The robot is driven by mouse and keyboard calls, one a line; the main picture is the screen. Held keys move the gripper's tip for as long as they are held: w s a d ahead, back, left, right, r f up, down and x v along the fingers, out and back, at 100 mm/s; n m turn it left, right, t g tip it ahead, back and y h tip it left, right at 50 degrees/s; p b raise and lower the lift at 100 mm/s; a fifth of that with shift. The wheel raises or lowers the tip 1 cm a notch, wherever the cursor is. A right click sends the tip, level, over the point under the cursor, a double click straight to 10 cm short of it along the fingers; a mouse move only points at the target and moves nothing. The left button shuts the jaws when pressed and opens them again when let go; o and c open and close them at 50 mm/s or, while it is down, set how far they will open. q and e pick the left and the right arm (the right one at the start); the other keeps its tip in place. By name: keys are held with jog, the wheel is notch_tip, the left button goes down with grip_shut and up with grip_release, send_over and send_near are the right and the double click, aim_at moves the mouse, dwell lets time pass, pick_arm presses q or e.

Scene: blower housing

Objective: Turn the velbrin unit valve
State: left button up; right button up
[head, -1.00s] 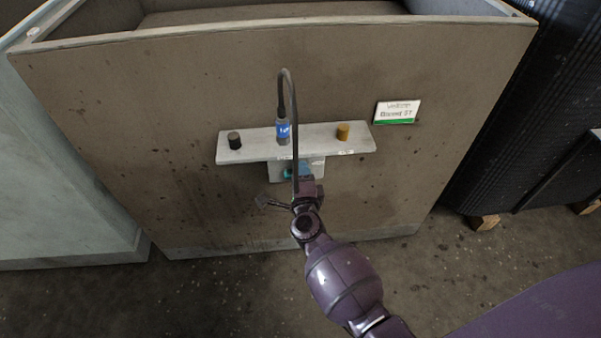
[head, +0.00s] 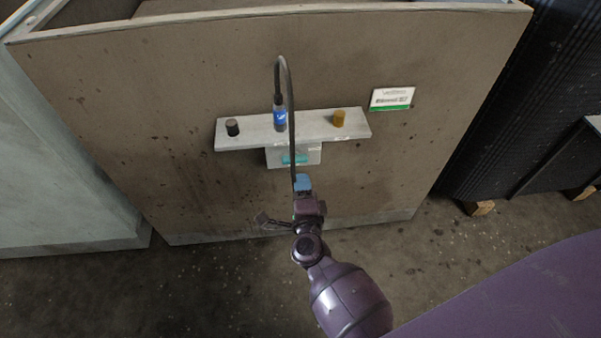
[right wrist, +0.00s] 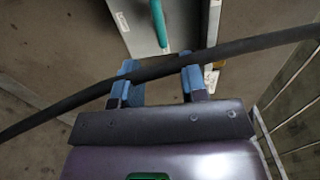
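The valve shows as a teal bar handle (head: 295,158) on a pale grey box (head: 275,158) under a shelf on the tank's front wall. In the head view the handle lies roughly level. The handle also shows in the right wrist view (right wrist: 159,24), ahead of the fingers. My right gripper (head: 303,183) is just below and in front of the box, apart from the handle. In the right wrist view its blue fingers (right wrist: 158,78) are spread with no valve between them. A black cable crosses in front of them; I cannot tell whether it touches. My left gripper is out of view.
The shelf (head: 305,130) carries a black knob (head: 232,127), a blue-labelled connector (head: 280,117) with the looping cable (head: 291,90), and an orange knob (head: 339,119). A sign (head: 392,99) is to the right on the tank wall (head: 150,110). Open floor lies below.

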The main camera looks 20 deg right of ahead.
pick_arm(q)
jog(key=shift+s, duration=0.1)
pick_arm(e)
jog(key=shift+v, duration=1)
jog(key=shift+d, duration=0.1)
pick_arm(q)
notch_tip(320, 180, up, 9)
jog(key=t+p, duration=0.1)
jog(key=p, duration=0.9)
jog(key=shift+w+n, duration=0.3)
pick_arm(e)
jog(key=s+d+r+n+g+y, duration=0.1)
jog(key=s+d+r+n+g, duration=0.1)
jog(key=s+n, duration=0.5)
jog(key=s+d+r+n+g+y, duration=0.2)
jog(key=s+d+n, duration=0.2)
jog(key=s+n, duration=0.4)
jog(key=s+d+r+n+g+y, duration=0.2)
jog(key=s+n, duration=0.5)
jog(key=s, duration=0.5)
jog(key=shift+d+r+n, duration=0.2)
jog(key=shift+d+n, duration=0.1)
jog(key=shift+d, duration=0.4)
jog(key=shift+s, duration=0.15)
